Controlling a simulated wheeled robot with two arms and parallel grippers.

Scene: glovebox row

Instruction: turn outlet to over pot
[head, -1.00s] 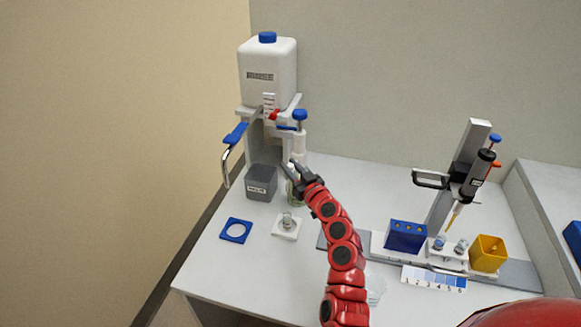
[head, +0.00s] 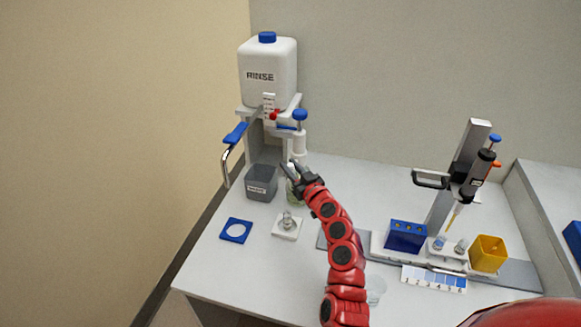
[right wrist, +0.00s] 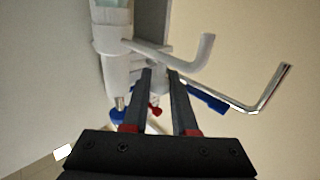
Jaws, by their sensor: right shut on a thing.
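The white dispenser with a blue knob (head: 300,116) stands below the rinse bottle in the head view. Its outlet, a white bent tube (right wrist: 200,52), shows in the right wrist view across my fingertips. My right gripper (head: 288,170) is shut on this outlet; the fingers (right wrist: 160,73) partly cover it. A small clear pot (head: 287,221) sits on a white square base in front of the gripper. A jar with greenish content (head: 294,192) stands under the dispenser, partly hidden by my gripper. My left gripper is not in view.
The white rinse bottle (head: 268,72) sits on a stand. A blue-handled metal tube (head: 226,165) hangs left, near a grey waste bin (head: 262,181). A pipette stand (head: 450,180), blue rack (head: 405,236) and yellow box (head: 488,253) stand right.

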